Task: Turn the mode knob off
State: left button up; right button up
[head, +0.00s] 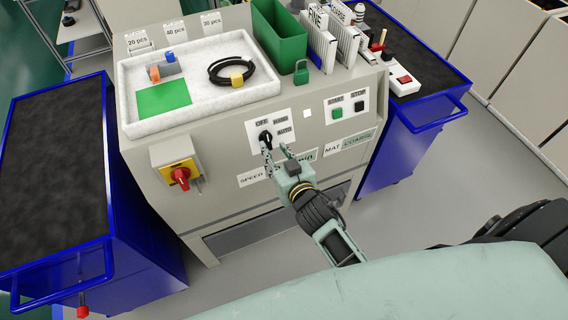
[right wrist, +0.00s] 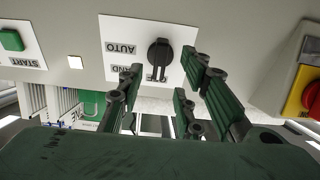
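The mode knob (head: 265,136) is a black rotary knob on a white plate marked OFF, HAND and AUTO, on the front of the grey cabinet. In the right wrist view, which shows the panel upside down, the knob (right wrist: 159,53) stands upright in the picture. Its lower end is near the partly hidden OFF lettering; I cannot tell its exact setting. My right gripper (head: 277,151) is open just in front of the plate. In the right wrist view its fingers (right wrist: 167,72) are spread to either side of the knob, with no clear contact. My left gripper is not in view.
A red and yellow switch (head: 180,174) sticks out left of the plate. START and STOP buttons (head: 347,107) are to the right. A white tray (head: 200,110), a green bin (head: 279,35) and binders are on top. Blue carts (head: 60,170) flank the cabinet.

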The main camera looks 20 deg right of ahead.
jog(key=v, duration=0.7)
jog(key=shift+w, duration=0.1)
jog(key=s+f+n+g+b, duration=0.1)
jog(key=s+f+g, duration=0.35)
jog(key=f, duration=1.05)
jog(key=s+f+g+b, duration=0.15)
jog(key=s+f, duration=0.55)
jog(key=f, duration=0.7)
jog(key=s+d+f+g, duration=0.3)
jog(key=s+f, duration=0.6)
jog(key=s, duration=0.5)
jog(key=s+d+f+g, duration=0.2)
jog(key=s+f+g, duration=0.3)
jog(key=s+f, duration=0.5)
jog(key=s+b, duration=0.1)
jog(key=s, duration=0.3)
jog(key=shift+d+f+n+h, duration=0.25)
jog(key=shift+d+n+h, duration=0.05)
jog(key=shift+d+n, duration=0.1)
jog(key=shift+w, duration=0.1)
